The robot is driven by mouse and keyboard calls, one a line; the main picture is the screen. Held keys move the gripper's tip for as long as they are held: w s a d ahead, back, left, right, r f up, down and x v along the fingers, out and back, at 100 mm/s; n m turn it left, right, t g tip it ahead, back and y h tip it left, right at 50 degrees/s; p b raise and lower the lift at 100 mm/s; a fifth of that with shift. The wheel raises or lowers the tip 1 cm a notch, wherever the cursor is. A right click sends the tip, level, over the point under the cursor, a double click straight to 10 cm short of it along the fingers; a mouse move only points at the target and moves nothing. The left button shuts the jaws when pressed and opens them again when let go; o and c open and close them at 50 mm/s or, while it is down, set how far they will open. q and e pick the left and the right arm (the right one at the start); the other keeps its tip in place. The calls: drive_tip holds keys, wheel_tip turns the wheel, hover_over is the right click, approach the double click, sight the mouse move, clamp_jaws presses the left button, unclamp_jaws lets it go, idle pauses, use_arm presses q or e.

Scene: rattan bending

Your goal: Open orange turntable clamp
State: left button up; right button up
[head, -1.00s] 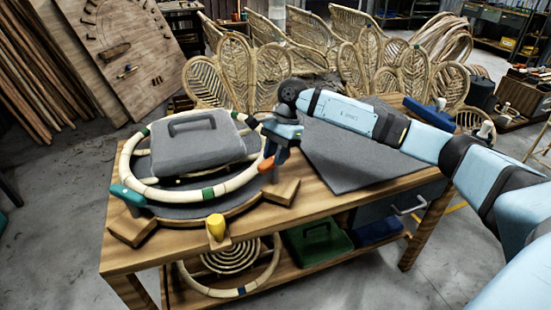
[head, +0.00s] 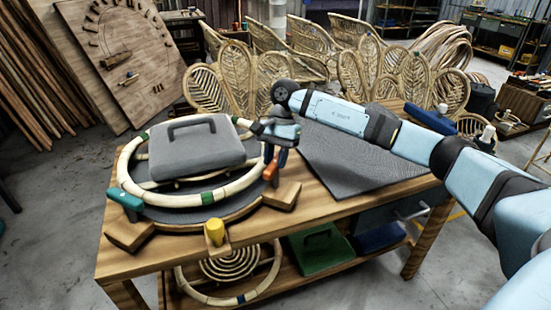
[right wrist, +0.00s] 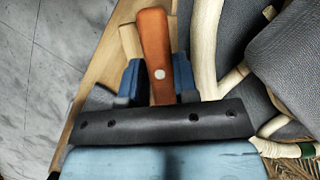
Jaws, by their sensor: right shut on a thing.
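The orange turntable clamp (head: 270,167) is at the right side of the round turntable (head: 240,212), beside the rattan ring (head: 240,184). My right gripper (head: 277,151) is at the clamp, coming in from the right. In the right wrist view, the orange clamp handle (right wrist: 154,48) stands between the two blue fingers (right wrist: 158,82), which are shut on it. The pale rattan ring (right wrist: 207,45) runs just to the right of the handle, apart from it. The handle's lower end is hidden behind my gripper. My left gripper is not in view.
A dark grey mat (head: 365,150) covers the bench to the right.

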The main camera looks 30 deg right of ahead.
drive_tip(key=o, duration=0.9)
drive_tip(key=shift+w+d+r, duration=0.1)
drive_tip(key=shift+d+r, duration=0.05)
drive_tip(key=shift+r, duration=0.35)
use_arm(q)
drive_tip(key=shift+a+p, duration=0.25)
drive_tip(key=shift+p, duration=0.75)
use_arm(e)
drive_tip(key=v, duration=1.2)
drive_tip(key=shift+w+r, duration=0.1)
drive_tip(key=shift+r, duration=0.3)
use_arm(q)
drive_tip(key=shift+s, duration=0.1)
